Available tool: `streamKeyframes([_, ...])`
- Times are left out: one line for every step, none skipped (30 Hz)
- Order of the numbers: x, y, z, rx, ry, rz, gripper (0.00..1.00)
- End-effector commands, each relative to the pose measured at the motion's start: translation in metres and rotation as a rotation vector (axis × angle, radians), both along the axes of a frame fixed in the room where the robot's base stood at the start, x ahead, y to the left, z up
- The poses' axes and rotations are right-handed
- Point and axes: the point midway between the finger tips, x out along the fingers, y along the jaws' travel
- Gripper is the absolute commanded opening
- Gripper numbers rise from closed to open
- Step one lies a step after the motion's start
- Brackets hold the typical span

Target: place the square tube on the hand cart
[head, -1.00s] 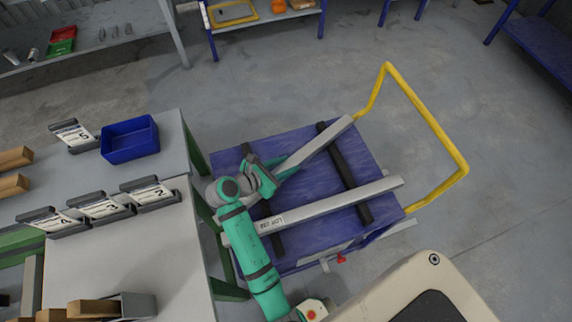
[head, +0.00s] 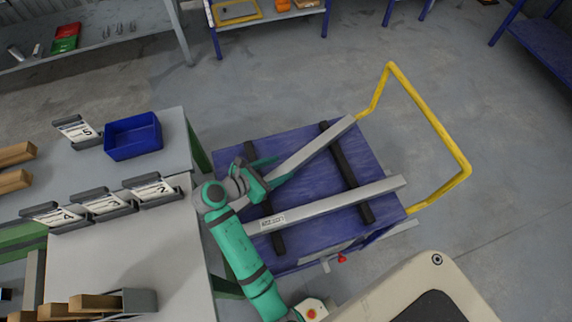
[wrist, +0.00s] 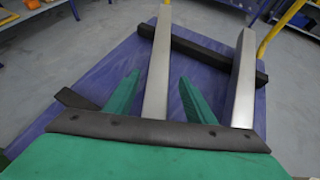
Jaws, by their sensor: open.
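Two long grey square tubes lie on the blue hand cart (head: 310,215). The upper square tube (head: 322,143) runs at a slant across the cart's dark bearers; the lower, labelled tube (head: 345,202) lies apart from it at a different angle. My gripper (head: 275,170) is open at the near left end of the upper tube. In the wrist view, the two green fingers of my gripper (wrist: 159,78) stand apart on either side of that tube (wrist: 158,50), with gaps showing. The other tube (wrist: 243,80) is to the right. My gripper hides the upper tube's near end.
The cart's yellow handle (head: 430,120) rises at the right. A grey workbench (head: 140,250) with a blue bin (head: 132,137), numbered card holders and wooden blocks stands at the left. Shelves stand at the back; open floor lies behind the cart.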

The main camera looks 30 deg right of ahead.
Motion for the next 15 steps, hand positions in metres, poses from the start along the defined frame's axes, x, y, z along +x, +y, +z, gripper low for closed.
streamKeyframes([0.000,0.011,0.006,0.000,-0.002,0.004,0.50])
streamKeyframes([-0.001,0.016,0.009,0.000,-0.002,0.004,0.50])
streamKeyframes([-0.002,0.022,0.013,0.000,-0.002,0.004,0.50])
streamKeyframes([-0.003,0.027,0.016,0.000,-0.003,0.004,0.50])
streamKeyframes([-0.004,0.032,0.019,0.000,-0.003,0.004,0.50])
streamKeyframes([-0.004,0.038,0.021,0.000,-0.003,0.005,0.50])
streamKeyframes([-0.005,0.041,0.023,0.001,-0.002,0.004,0.50])
streamKeyframes([-0.006,0.045,0.026,0.001,-0.002,0.004,0.50])
streamKeyframes([-0.007,0.048,0.028,0.000,-0.003,0.003,0.50])
streamKeyframes([-0.007,0.051,0.030,0.000,-0.002,0.002,0.50])
streamKeyframes([-0.008,0.053,0.031,0.000,-0.001,0.003,0.50])
streamKeyframes([-0.008,0.056,0.032,0.000,-0.002,0.003,0.50])
streamKeyframes([-0.008,0.058,0.033,0.000,-0.001,0.003,0.50])
streamKeyframes([-0.009,0.059,0.034,0.001,0.000,0.003,0.50])
streamKeyframes([-0.009,0.060,0.034,0.001,0.000,0.002,0.50])
